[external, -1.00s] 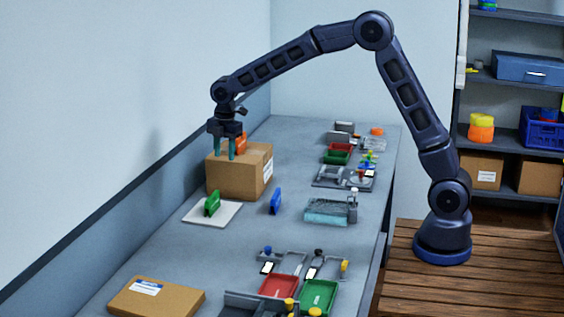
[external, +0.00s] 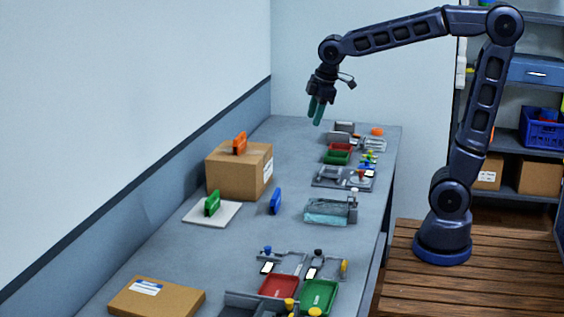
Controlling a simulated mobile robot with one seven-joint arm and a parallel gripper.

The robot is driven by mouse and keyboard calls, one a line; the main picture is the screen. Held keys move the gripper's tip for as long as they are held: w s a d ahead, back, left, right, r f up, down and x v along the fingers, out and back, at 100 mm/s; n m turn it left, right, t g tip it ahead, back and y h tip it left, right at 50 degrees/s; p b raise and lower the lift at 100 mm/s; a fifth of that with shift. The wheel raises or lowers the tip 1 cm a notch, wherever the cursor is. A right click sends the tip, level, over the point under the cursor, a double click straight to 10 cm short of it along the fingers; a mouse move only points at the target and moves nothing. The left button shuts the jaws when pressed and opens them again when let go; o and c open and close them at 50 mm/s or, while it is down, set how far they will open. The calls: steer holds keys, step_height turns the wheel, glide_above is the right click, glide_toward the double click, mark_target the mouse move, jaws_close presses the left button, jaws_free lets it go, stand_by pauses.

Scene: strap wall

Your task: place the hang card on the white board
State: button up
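The white board (external: 230,211) is a thin flat plate lying on the table near the wall. A green upright piece (external: 212,203) stands on it. A blue upright piece (external: 275,201) stands on the table to the right of the board. An orange upright piece (external: 240,144) stands on top of a cardboard box (external: 225,176) behind the board. I cannot tell by its look which piece is the hang card. My gripper (external: 316,112) hangs in the air above the far part of the table, clear of all three pieces. Its two teal fingers look slightly apart, with nothing between them.
A clear teal container (external: 326,218) stands right of the blue piece. A flat cardboard package (external: 155,300) lies at the front left. Red (external: 279,286) and green (external: 319,296) trays with small parts lie at the front. More trays and parts crowd the far end.

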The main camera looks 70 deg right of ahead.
steer(key=s+f+m, duration=0.2)
steer(key=s+m, duration=0.1)
steer(key=s, duration=0.6)
steer(key=s+f+m+t, duration=0.1)
steer(key=s+m, duration=0.2)
steer(key=s, duration=0.7)
steer(key=shift+s+f+t+y, duration=0.25)
steer(key=shift+f+t+y, duration=0.05)
steer(key=shift+f, duration=0.05)
